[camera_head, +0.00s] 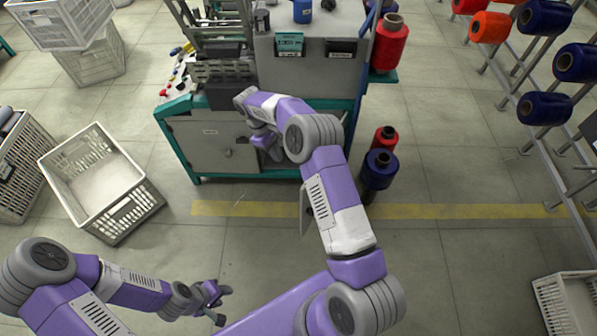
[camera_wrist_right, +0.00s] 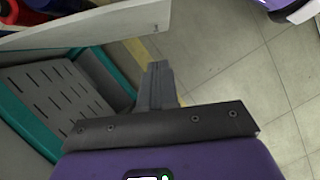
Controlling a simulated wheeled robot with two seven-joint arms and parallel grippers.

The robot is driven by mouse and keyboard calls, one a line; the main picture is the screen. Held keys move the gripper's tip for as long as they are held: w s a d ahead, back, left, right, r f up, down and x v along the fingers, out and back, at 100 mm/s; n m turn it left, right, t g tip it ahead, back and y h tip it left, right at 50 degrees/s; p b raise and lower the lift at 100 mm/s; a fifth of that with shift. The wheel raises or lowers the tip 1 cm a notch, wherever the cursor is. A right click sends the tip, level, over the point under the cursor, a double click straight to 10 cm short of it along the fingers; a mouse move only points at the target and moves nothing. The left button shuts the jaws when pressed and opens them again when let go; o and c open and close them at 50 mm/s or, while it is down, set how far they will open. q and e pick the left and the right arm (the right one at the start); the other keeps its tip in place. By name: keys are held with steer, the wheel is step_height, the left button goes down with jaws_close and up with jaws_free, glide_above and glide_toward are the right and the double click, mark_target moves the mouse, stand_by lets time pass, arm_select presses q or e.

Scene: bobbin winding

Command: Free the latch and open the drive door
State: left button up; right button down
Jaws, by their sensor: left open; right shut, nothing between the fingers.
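A pale grey panel (camera_wrist_right: 100,28), which looks like the drive door standing open, juts out from the cabinet in the right wrist view. In the head view its thin edge (camera_head: 303,212) shows below my right arm. The slotted grey surface (camera_wrist_right: 65,95) within the green frame lies beside it. The cabinet front (camera_head: 205,150) left of my arm carries a small dark handle (camera_head: 228,153); I cannot tell if this is the latch. My right gripper (camera_wrist_right: 156,75) is shut and empty, beside the panel and apart from it. My left gripper (camera_head: 222,304) is open and empty, low over the floor.
Red and blue spools (camera_head: 380,170) stand on the floor right of the cabinet. An empty white crate (camera_head: 150,200) sits at the left, with more crates behind. A spool rack (camera_head: 540,60) fills the right. The floor before the cabinet, with its yellow line (camera_head: 440,211), is mostly clear.

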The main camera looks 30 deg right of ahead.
arm_select(q)
step_height(320, 180, down, 4)
steer(key=b, duration=0.4)
arm_select(e)
steer(key=s+d+f, duration=0.4)
steer(key=s+f, duration=0.2)
steer(key=f, duration=0.2)
steer(key=shift+s+d, duration=0.2)
steer(key=shift+d, duration=0.15)
